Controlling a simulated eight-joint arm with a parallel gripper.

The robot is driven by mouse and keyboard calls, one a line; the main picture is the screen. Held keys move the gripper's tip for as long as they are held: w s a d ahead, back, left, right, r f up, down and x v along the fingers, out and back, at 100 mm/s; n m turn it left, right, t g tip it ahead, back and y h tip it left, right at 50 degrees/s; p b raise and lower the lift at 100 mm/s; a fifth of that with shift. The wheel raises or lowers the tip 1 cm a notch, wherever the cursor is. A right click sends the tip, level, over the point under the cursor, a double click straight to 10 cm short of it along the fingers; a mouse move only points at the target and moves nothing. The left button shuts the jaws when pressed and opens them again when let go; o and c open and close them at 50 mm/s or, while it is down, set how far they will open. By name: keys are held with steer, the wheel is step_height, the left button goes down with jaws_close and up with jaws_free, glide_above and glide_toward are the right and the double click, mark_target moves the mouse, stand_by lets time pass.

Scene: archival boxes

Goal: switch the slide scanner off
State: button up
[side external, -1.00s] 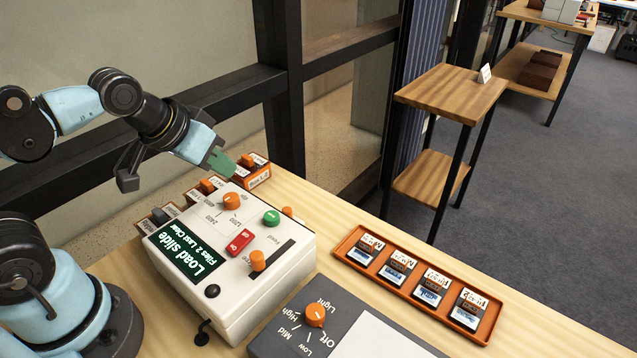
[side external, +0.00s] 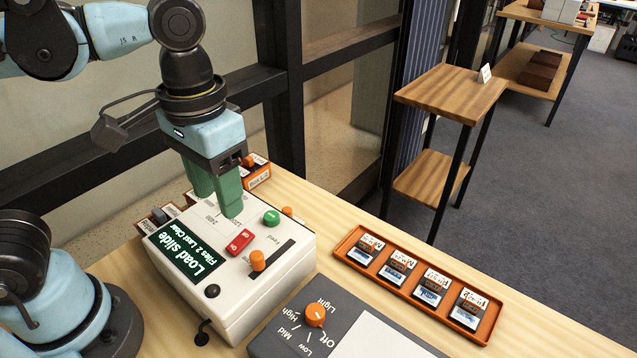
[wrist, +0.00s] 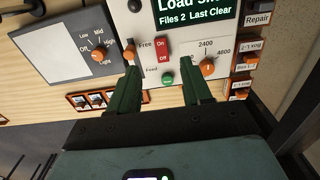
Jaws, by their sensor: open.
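The slide scanner is a white box (side external: 283,243) on the table. An orange resolution knob (wrist: 207,67) is hidden behind a finger in the side view. My gripper (side external: 217,203) is open and empty, pointing down over the scanner's far part. In the wrist view the rocker lies between and beyond the fingertips (wrist: 161,70).
A grey light panel (side external: 280,337) with an orange knob (side external: 315,315) stands in front of the scanner. An orange tray (side external: 349,238) of several slides lies to the right. Small labelled boxes (side external: 260,178) stand behind the scanner, near the window frame.

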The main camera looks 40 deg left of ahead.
mark_target(232, 249)
steer(key=shift+f, duration=4.8)
jaws_close()
steer(key=shift+w+r+g, duration=0.15)
steer(key=shift+w+g, duration=0.2)
steer(key=shift+g, duration=0.9)
steer(key=shift+w+r+g, duration=0.1)
steer(key=shift+w+g, duration=0.2)
steer(key=shift+g, duration=0.95)
